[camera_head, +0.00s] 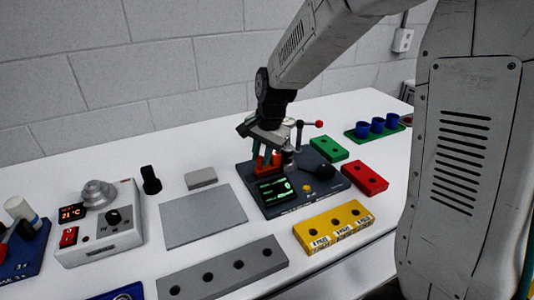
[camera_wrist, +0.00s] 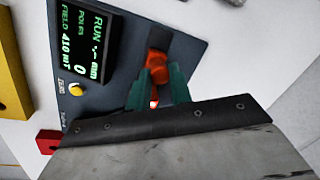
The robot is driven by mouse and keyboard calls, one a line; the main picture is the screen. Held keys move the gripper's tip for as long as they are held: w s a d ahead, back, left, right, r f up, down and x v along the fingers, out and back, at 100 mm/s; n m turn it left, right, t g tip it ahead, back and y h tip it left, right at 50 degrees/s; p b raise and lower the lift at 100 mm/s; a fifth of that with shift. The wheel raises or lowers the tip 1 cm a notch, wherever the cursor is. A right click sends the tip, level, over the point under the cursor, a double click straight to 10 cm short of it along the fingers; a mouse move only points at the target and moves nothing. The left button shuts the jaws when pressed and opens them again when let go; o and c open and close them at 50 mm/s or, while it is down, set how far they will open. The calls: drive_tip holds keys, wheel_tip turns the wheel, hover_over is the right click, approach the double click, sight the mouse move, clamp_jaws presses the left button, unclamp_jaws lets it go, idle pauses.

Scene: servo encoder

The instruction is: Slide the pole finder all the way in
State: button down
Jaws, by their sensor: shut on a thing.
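The orange piece, apparently the pole finder (camera_head: 261,165), sits on the dark instrument base (camera_head: 300,206), behind its lit screen. In the wrist view the orange piece (camera_wrist: 157,64) stands beside a dark slot in the base. My gripper (camera_head: 267,158) reaches down from above with its green fingers shut on the orange piece; the fingers also show in the wrist view (camera_wrist: 158,88). The lit screen (camera_wrist: 82,47) reads RUN in mm with an unclear digit, POLES 0 and FIELD about 410 mT. The fingers hide the lower part of the orange piece.
A post with a red-tipped lever (camera_head: 319,124) stands close right of my gripper. Yellow (camera_head: 334,228), red (camera_head: 365,178), green (camera_head: 329,149) and grey (camera_head: 222,268) blocks surround the base. A grey plate (camera_head: 203,216) and a white heater box (camera_head: 100,224) lie left.

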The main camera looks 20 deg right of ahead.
drive_tip(key=shift+d, duration=0.15)
drive_tip(key=c, duration=1.3)
unclamp_jaws()
drive_tip(key=shift+d, duration=0.2)
drive_tip(key=shift+o, duration=0.2)
drive_tip(key=shift+a, duration=0.1)
drive_tip(key=shift+r, duration=0.35)
wheel_tip(320, 180, up, 7)
drive_tip(key=s, duration=0.1)
drive_tip(key=shift+d, duration=0.45)
drive_tip(key=shift+s, duration=0.1)
